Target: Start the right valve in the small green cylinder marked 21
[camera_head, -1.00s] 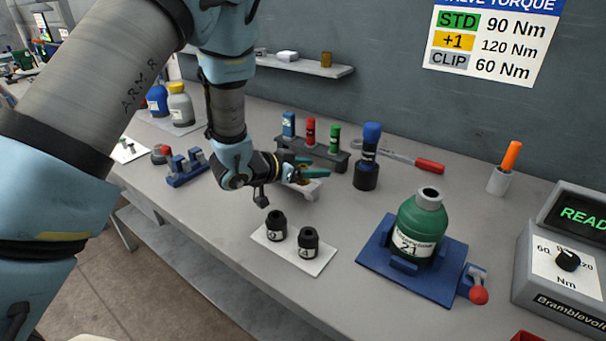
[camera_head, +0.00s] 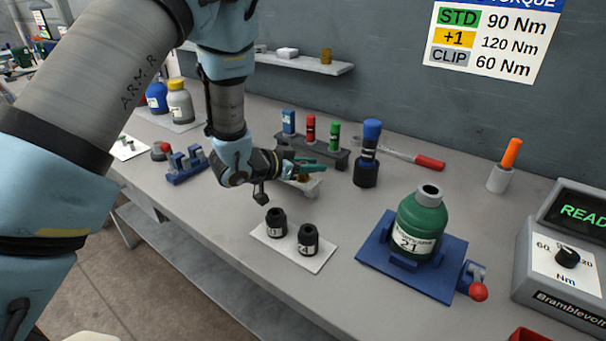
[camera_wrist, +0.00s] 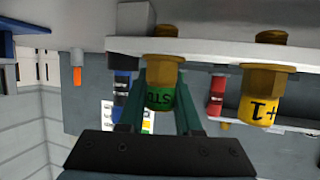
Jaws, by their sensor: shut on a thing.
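My gripper (camera_head: 312,168) is at the small white valve stand (camera_head: 314,187). In the wrist view, which looks upside down, its green fingers (camera_wrist: 164,105) are shut on a brass valve with a green STD band (camera_wrist: 161,90). That valve still appears to be at the stand (camera_wrist: 215,47). A brass valve with a yellow +1 band (camera_wrist: 262,105) sits beside it, outside the fingers. The green cylinder marked 21 (camera_head: 421,222) stands upright in a blue cradle (camera_head: 374,257) with a red-knobbed clamp (camera_head: 478,291). Its grey neck shows a dark opening on top, with no valve in it.
Two black sockets (camera_head: 276,222) (camera_head: 308,239) stand on a white plate. A rack (camera_head: 342,160) holds blue, red and green tools, beside a blue-topped tool (camera_head: 369,155). A torque wrench (camera_head: 430,163) lies behind. A torque unit (camera_head: 562,262) stands right. A sign (camera_head: 490,38) lists STD 90 Nm.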

